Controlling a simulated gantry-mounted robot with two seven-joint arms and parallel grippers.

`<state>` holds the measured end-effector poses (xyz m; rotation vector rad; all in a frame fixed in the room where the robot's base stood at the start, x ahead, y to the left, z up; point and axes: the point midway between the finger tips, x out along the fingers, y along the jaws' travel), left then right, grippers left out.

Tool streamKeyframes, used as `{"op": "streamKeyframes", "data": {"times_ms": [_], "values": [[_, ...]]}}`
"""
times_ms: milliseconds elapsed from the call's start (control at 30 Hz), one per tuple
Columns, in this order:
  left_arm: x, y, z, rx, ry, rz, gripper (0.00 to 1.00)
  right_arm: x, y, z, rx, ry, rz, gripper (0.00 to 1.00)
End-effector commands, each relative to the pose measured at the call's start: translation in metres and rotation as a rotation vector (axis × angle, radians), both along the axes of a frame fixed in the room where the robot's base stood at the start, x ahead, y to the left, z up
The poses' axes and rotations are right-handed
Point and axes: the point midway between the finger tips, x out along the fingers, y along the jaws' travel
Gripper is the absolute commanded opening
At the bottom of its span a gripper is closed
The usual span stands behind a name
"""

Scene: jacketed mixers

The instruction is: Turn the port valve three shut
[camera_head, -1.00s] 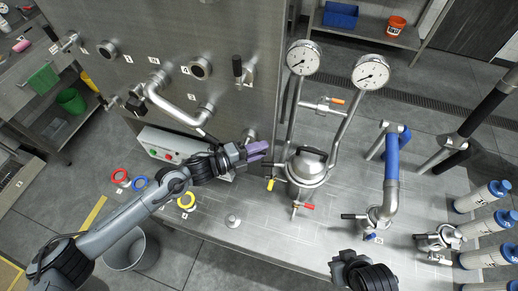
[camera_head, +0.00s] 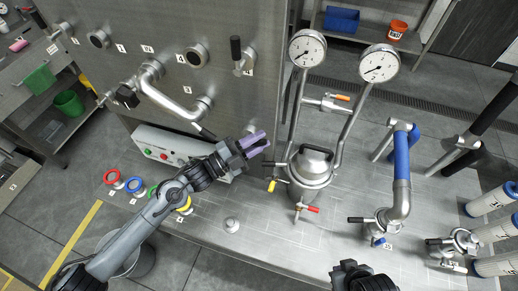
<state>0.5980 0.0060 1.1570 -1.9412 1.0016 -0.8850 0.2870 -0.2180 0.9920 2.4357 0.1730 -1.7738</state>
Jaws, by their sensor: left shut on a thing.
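My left gripper (camera_head: 262,142) has purple fingers and is at the lower right of the steel panel (camera_head: 215,95), left of the lidded steel vessel (camera_head: 311,167). It is shut on a small part that its own fingers mostly hide; a metal port fitting (camera_head: 250,128) shows just behind them. I cannot read a number three there, and the lever's angle is hidden. A dark lever (camera_head: 271,163) shows just below the fingertips, beside the vessel. My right gripper (camera_head: 358,275) is at the bottom edge, away from the panel; its fingers are not clear.
Two gauges (camera_head: 307,49) (camera_head: 379,63) stand on pipes above the vessel. A blue-sleeved pipe (camera_head: 402,158) stands to the right. A control box (camera_head: 175,148) and coloured rings (camera_head: 112,177) lie left, near my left arm. The front bench surface is mostly clear.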

Motion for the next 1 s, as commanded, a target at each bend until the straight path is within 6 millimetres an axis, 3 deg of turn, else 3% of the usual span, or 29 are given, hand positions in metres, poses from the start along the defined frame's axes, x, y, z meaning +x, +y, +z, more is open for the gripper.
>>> {"op": "streamKeyframes", "data": {"times_ms": [33,400,1000], "values": [[0.000,0.001,-0.004,-0.047,0.015,0.001,0.00,0.000,0.000,-0.010,-0.001,0.000,0.001,0.00],[0.003,0.011,0.009,-0.383,0.124,0.000,0.00,0.000,-0.001,-0.038,-0.005,0.000,0.003,0.00],[0.010,0.031,0.021,-0.871,0.280,0.000,0.00,0.000,0.000,-0.061,-0.001,0.000,0.001,0.00]]}}
